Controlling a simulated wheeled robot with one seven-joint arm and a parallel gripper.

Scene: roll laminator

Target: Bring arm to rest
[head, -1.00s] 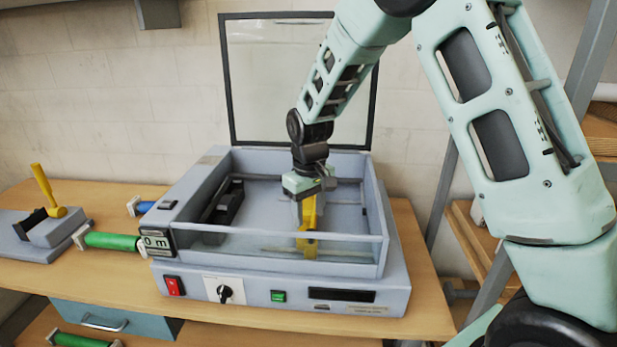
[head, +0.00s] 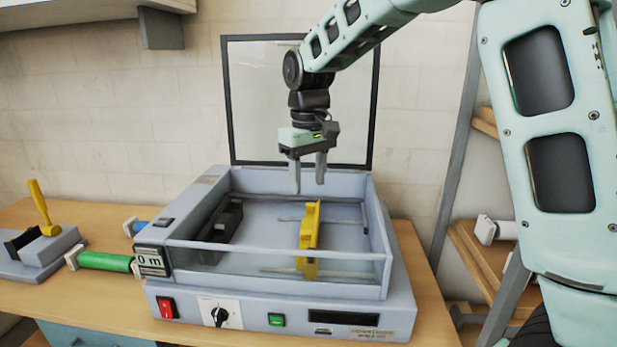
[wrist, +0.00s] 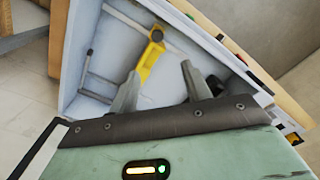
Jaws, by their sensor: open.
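My gripper (head: 308,176) is open and empty in the head view, pointing down above the rear part of the laminator (head: 270,313). Its two fingers (wrist: 160,92) also show apart in the wrist view. Below and in front of it, a yellow piece (head: 308,240) stands inside the laminator's open tray, apart from the fingers; it also shows in the wrist view (wrist: 148,62). My forearm reaches in from the upper right.
The laminator's framed clear lid (head: 245,95) stands raised behind the gripper. A green roll (head: 105,262) and a yellow-handled tool (head: 40,205) are on the table at left. A metal shelf (head: 455,180) stands at right. A wall shelf (head: 90,15) hangs at upper left.

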